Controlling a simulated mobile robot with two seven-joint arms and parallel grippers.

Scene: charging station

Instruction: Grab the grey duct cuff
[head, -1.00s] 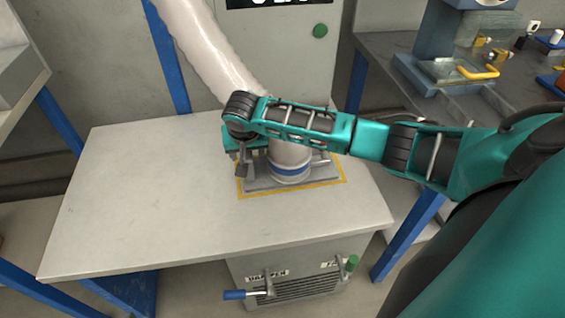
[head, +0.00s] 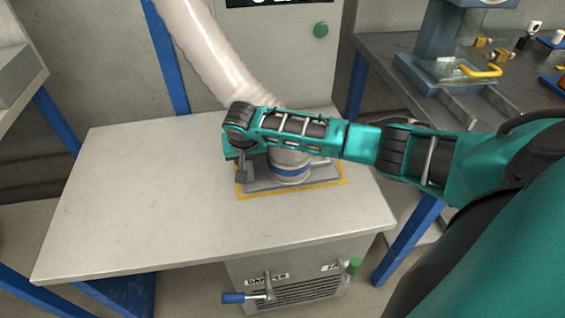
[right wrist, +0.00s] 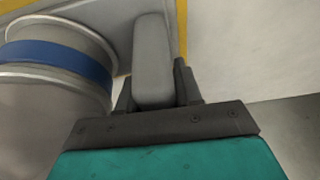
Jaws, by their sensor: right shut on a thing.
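The grey duct cuff (head: 291,172) with a blue band stands on a grey plate (head: 262,186) on the table, at the lower end of a pale flexible duct (head: 215,60). My arm partly covers it in the head view. In the right wrist view the cuff (right wrist: 55,65) is at the left. My right gripper (head: 243,168) is at the cuff's left side. In the right wrist view its fingers (right wrist: 155,90) are shut on a grey upright handle (right wrist: 153,55) beside the round cuff. Where the handle joins the cuff is hidden. My left gripper is not in view.
The white table top (head: 140,200) is clear left of the plate. Below its front edge are a blue-gripped lever (head: 245,297) and a green knob (head: 354,266). A dark bench (head: 400,60) with equipment stands at the right.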

